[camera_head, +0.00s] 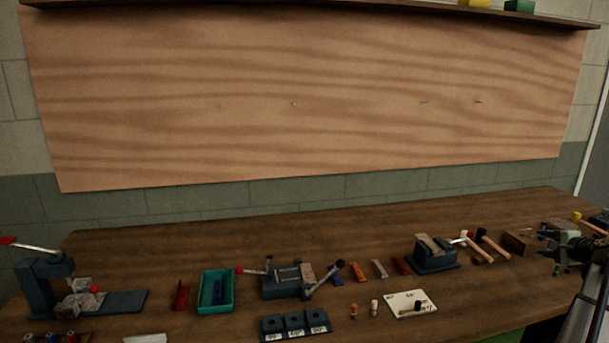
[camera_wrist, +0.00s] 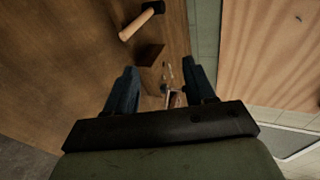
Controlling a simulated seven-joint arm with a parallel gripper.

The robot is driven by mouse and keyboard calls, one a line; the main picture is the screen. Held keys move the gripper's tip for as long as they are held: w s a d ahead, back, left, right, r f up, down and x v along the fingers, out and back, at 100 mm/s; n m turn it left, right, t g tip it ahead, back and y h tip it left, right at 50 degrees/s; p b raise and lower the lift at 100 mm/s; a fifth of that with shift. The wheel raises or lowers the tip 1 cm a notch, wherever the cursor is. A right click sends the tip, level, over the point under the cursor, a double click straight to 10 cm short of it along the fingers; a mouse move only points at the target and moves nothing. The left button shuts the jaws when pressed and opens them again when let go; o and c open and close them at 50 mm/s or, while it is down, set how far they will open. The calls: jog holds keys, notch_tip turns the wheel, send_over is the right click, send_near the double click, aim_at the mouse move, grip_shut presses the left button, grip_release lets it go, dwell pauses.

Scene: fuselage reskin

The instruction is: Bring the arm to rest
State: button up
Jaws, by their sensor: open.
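My gripper (camera_wrist: 163,82) is open in the wrist view, its two dark blue-grey fingers spread wide apart. No object is held between them. Beyond the fingers lie the brown wooden bench top and a few small items, partly blurred. In the head view my dark arm (camera_head: 585,290) comes in at the right edge, over the right end of the bench (camera_head: 350,225). The fingertips are hard to make out there.
A brown block (camera_wrist: 150,54) and a hammer (camera_wrist: 141,20) lie near the gripper. Along the bench stand a teal tray (camera_head: 203,303), a lever press (camera_head: 40,285), a clamp fixture (camera_head: 285,284) and a blue vise (camera_head: 434,262). The bench's back-left area is clear.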

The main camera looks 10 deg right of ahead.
jog(key=s+a+f+m+g+y, duration=0.25)
jog(key=s+f+m, duration=0.25)
jog(key=s+f, duration=1.2)
jog(key=w+a+f+n+g+h, duration=0.1)
jog(key=a+f+n+g, duration=0.3)
jog(key=f, duration=1)
jog(key=a+f+n+g, duration=0.2)
jog(key=a+f+n, duration=0.35)
jog(key=f, duration=0.85)
jog(key=w+a+f+n+g+h, duration=0.1)
jog(key=a+f+n+g, duration=0.4)
jog(key=f, duration=0.9)
jog(key=s+a+f+n+g+y, duration=0.1)
jog(key=a+f+n, duration=0.15)
jog(key=a, duration=1.45)
jog(key=s+a+f+n+g+y, duration=0.1)
jog(key=a+n, duration=0.2)
jog(key=a, duration=1.5)
jog(key=s+a+r+n+g, duration=0.2)
jog(key=s+a, duration=0.7)
jog(key=a, duration=0.1)
jog(key=s+a+r+n+g, duration=0.1)
jog(key=s+a+n+g, duration=0.1)
jog(key=s+a, duration=0.8)
jog(key=shift+a+r+n, duration=0.4)
